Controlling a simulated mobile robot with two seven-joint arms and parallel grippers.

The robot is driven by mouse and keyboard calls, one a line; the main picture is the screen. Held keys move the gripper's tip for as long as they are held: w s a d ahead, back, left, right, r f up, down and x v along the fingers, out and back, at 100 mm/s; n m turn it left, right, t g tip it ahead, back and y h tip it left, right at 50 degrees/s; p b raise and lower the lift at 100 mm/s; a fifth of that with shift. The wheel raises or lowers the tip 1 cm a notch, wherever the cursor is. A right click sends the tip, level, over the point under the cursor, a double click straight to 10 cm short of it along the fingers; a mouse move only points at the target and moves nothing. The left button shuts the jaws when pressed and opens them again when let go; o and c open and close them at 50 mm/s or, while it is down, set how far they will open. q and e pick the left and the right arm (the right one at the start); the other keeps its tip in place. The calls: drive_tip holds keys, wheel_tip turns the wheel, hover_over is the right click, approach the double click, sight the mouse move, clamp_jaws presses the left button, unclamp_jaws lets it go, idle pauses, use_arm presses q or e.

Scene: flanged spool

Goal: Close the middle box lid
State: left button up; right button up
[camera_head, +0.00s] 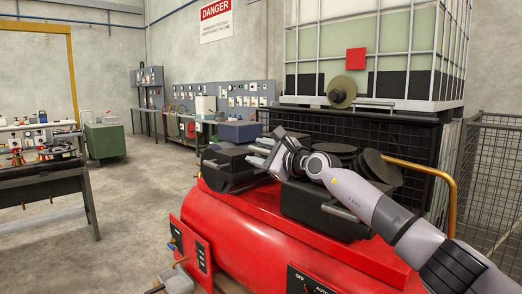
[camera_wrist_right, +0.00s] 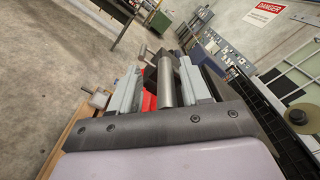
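A dark box (camera_head: 228,171) sits on the red compressor, between a blue-purple box (camera_head: 237,131) behind it and a larger black box (camera_head: 318,208) in front. Whether the middle box's lid is fully down cannot be told, as my gripper covers its right side. My right gripper (camera_head: 259,152) is at this box's right side, fingers pointing left. In the right wrist view its two pale fingers (camera_wrist_right: 160,88) stand apart. A grey metal cylinder (camera_wrist_right: 168,82) shows between them; contact cannot be told. My left gripper is not in view.
The red compressor (camera_head: 262,245) carries the boxes and several round black parts (camera_head: 378,166). Open floor (camera_head: 140,200) lies to the left.

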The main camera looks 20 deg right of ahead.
drive_tip(key=shift+d+f, duration=0.2)
drive_tip(key=shift+d, duration=0.05)
drive_tip(key=shift+d, duration=0.1)
drive_tip(key=b+v, duration=0.1)
drive_tip(key=v, duration=0.6)
drive_tip(key=shift+r, duration=0.15)
drive_tip(key=shift+a, duration=0.2)
idle(0.4)
drive_tip(key=shift+s, duration=0.1)
